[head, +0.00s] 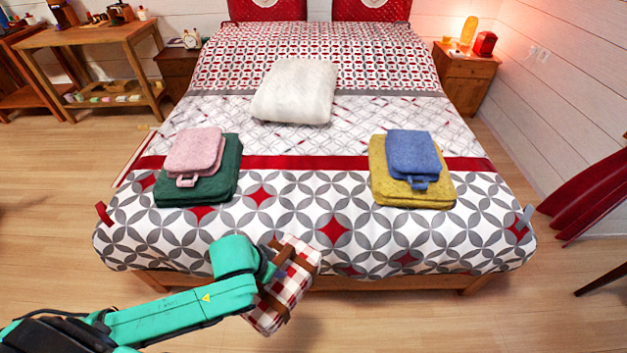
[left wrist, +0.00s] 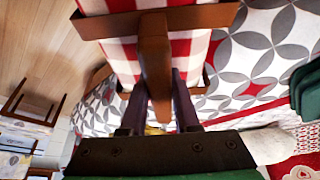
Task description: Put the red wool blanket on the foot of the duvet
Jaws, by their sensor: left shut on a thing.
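The red wool blanket (head: 291,287) is a folded red-and-white checked bundle with brown straps and a handle. It is in front of the bed's foot edge in the head view, tilted, at the end of my left arm. My left gripper (head: 270,270) is shut on its brown handle; in the left wrist view, the fingers (left wrist: 158,100) close around that handle, with the checked cloth (left wrist: 122,52) beyond. The duvet (head: 375,235) covers the bed, with grey-and-white circles and red diamonds at its foot. The foot's middle is bare. My right gripper is not in view.
On the duvet, a pink folded bundle (head: 194,152) lies on a green one (head: 222,182) at left. A blue one (head: 411,155) lies on a yellow one (head: 435,192) at right. A white pillow-like bundle (head: 295,91) lies further back. Small tabs hang at both foot corners.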

